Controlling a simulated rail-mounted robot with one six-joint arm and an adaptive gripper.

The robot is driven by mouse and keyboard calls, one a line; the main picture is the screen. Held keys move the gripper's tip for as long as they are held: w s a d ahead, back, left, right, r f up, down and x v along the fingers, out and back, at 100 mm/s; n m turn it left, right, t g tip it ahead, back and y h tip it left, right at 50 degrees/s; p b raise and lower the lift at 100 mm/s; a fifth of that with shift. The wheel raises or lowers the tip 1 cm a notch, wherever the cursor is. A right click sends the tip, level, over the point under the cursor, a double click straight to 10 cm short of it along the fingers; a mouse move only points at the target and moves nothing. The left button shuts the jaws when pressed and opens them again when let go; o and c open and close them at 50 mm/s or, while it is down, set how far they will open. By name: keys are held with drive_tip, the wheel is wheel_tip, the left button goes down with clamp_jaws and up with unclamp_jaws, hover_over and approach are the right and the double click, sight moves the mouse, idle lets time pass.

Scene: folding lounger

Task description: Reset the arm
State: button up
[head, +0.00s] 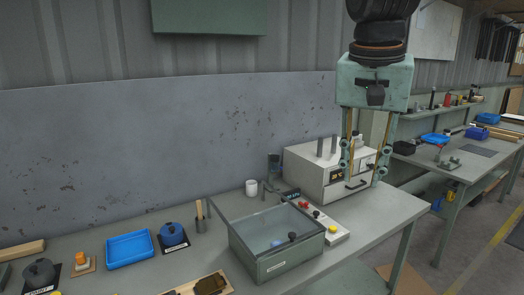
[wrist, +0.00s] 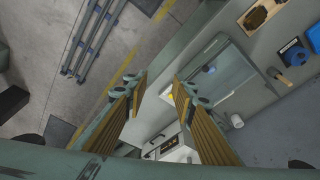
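My gripper (head: 364,176) hangs down from the arm at the upper right of the head view. Its two long fingers stand apart with nothing between them, so it is open and empty. From the head camera it overlaps the front of a white boxy device (head: 312,172) with a dark display and handle. In the wrist view my gripper (wrist: 159,88) also shows open, with its two ribbed fingers spread above the bench edge and floor. No finger visibly touches anything.
A glass-topped box (head: 275,240) stands at the bench front, beside a control strip with buttons (head: 333,228). A blue tray (head: 129,249) and a blue-topped pot (head: 172,233) are to the left. Another workbench (head: 470,160) stands at right, beyond open floor.

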drive_tip(key=s+f+n, duration=0.2)
drive_tip(key=s+f, duration=0.2)
drive_tip(key=s, duration=1)
drive_tip(key=s+f+n+t+y, duration=0.1)
drive_tip(key=s+f+n, duration=0.2)
drive_tip(key=s, duration=1)
drive_tip(key=shift+s+a+f+n+t, duration=0.25)
drive_tip(key=shift+s+f+n+t, duration=0.1)
drive_tip(key=shift+f, duration=0.2)
